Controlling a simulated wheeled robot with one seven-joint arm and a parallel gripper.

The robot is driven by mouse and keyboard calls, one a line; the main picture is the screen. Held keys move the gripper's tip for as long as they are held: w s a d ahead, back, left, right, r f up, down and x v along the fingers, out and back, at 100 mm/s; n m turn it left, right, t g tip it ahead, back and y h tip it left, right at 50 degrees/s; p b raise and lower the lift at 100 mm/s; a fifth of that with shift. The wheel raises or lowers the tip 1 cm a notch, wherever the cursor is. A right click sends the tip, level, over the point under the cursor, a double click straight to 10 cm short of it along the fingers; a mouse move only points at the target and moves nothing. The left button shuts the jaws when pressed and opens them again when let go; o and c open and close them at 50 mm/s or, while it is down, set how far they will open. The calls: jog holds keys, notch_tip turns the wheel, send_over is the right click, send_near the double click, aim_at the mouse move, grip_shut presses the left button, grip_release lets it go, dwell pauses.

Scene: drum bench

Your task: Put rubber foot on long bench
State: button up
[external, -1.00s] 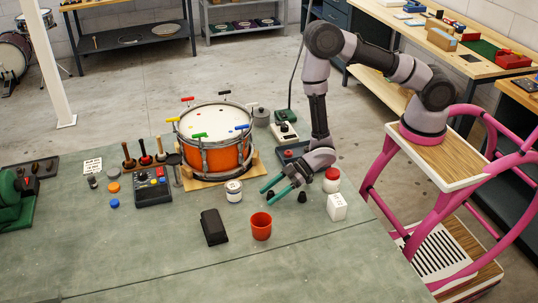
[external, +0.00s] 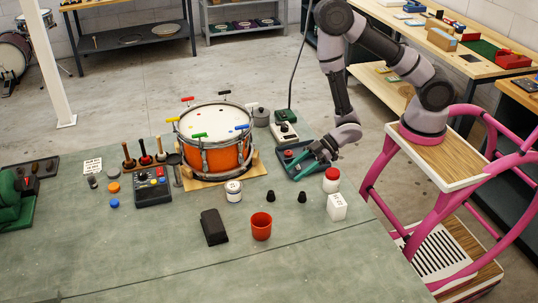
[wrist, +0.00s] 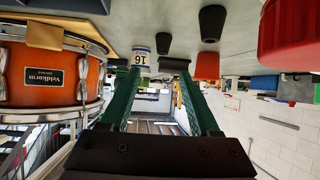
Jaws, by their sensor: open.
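Two small black tapered rubber feet stand on the green-topped bench (external: 330,262). The left one (external: 270,197) and the right one (external: 302,197) are a little apart, behind the red cup. Both also show in the wrist view, one near the middle (wrist: 163,43) and one to its right (wrist: 212,22). My gripper (external: 293,173) is open, its green fingers spread with nothing between them (wrist: 158,76). It hovers behind the feet, near a blue-grey tray, touching neither foot. A long wooden-topped bench (external: 472,68) runs along the right wall; I cannot tell which bench the task names.
An orange drum (external: 224,157) stands left of my gripper. A white jar (external: 233,191), red cup (external: 261,227), black block (external: 214,227), white box (external: 337,207) and red-lidded bottle (external: 331,181) surround the feet. The bench's front is clear.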

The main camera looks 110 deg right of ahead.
notch_tip(320, 180, up, 24)
jog(key=s+r+m+g+h, duration=0.1)
jog(key=s+m+g+h, duration=0.1)
jog(key=m+g, duration=0.1)
jog(key=s+a+r+m+g+y, duration=0.1)
jog(key=s+a+r, duration=0.2)
jog(key=s+r, duration=0.4)
jog(key=s+a+r+m+y, duration=0.1)
jog(key=s+a+r, duration=0.2)
jog(key=s+r, duration=0.4)
jog(key=s, duration=0.8)
jog(key=shift+a+r+m+g+y, duration=0.2)
jog(key=shift+m+g+y, duration=0.1)
jog(key=shift+g, duration=0.1)
